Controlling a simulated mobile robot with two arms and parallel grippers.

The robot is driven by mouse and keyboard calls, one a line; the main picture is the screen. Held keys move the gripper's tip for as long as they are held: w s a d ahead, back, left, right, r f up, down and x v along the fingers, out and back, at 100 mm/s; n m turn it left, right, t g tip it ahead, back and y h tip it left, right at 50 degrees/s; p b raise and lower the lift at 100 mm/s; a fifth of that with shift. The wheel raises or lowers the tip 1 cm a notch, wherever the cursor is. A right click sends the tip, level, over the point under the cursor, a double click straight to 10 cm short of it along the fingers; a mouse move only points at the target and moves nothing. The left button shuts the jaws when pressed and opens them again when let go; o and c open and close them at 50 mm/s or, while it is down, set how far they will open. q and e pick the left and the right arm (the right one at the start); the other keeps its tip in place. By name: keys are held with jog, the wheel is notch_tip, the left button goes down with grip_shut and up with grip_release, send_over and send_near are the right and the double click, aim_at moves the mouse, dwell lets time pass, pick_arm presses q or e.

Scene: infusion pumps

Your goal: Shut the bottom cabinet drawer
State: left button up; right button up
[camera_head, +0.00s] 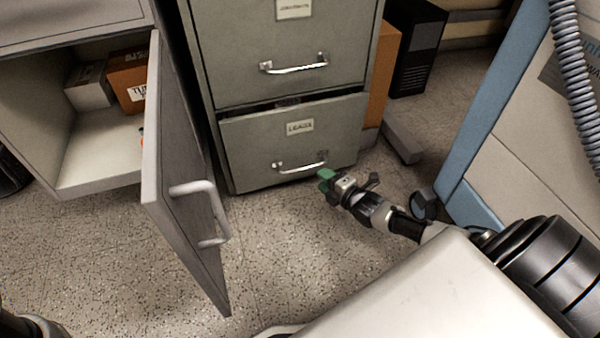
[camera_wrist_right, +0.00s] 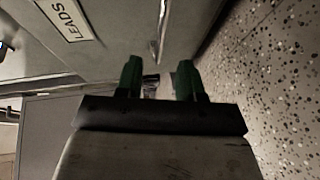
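The bottom drawer (camera_head: 292,145) of the grey filing cabinet carries a "LEADS" label (camera_head: 300,127) and stands slightly out, with a dark gap along its top edge. The drawer front also shows in the right wrist view (camera_wrist_right: 115,45), with its label at upper left. Its silver handle (camera_head: 302,166) is low on the front. My right gripper (camera_head: 326,180) has green fingertips and is just by the handle's right end. In the right wrist view its two fingers (camera_wrist_right: 157,75) are apart, with part of the handle (camera_wrist_right: 160,35) showing beyond them. Contact is unclear. My left gripper is not in view.
The upper drawer (camera_head: 280,45) looks shut. At left, a grey cabinet door (camera_head: 185,180) stands open, with boxes (camera_head: 128,80) inside. A blue-edged panel (camera_head: 475,160) stands at right. A grey bar (camera_head: 400,140) lies on the floor right of the filing cabinet.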

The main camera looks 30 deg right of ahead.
aim_at(305, 168)
jog(key=shift+b+x, duration=3.05)
jog(key=shift+x, duration=1.45)
jog(key=shift+a, duration=0.1)
grip_shut()
